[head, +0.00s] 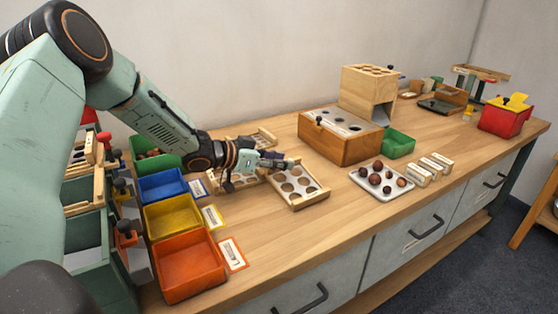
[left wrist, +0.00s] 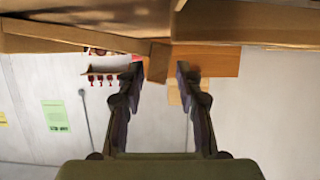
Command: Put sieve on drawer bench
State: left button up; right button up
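A sieve (head: 298,187), a pale plate with round holes in a wooden frame, lies on the drawer bench (head: 330,225), a wooden top over grey drawers. My left gripper (head: 290,163) is at the sieve's far edge, low over the bench. In the left wrist view its two fingers (left wrist: 160,72) stand apart on either side of a small wooden piece (left wrist: 158,62), likely part of the sieve frame. I see no clear grip on it. Other holed wooden frames show behind and left of the gripper, partly hidden by it. My right gripper is not in view.
Blue (head: 162,186), yellow (head: 172,217) and orange (head: 190,265) bins stand at the left. A tray of chestnuts (head: 361,183), a wooden box with holes (head: 340,148) and a green bin (head: 398,143) are to the right. Bare bench top lies in front of the sieve.

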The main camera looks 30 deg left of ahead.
pick_arm(q)
jog(key=shift+w+r, duration=0.1)
jog(key=shift+r, duration=0.2)
jog(key=p+v, duration=0.4)
jog(key=v, duration=0.1)
jog(key=shift+a+r, duration=0.1)
jog(key=shift+r, duration=0.25)
jog(key=shift+p+v, duration=0.65)
jog(key=shift+v, duration=0.3)
jog(key=shift+s+f, duration=0.15)
jog(key=shift+s, duration=0.15)
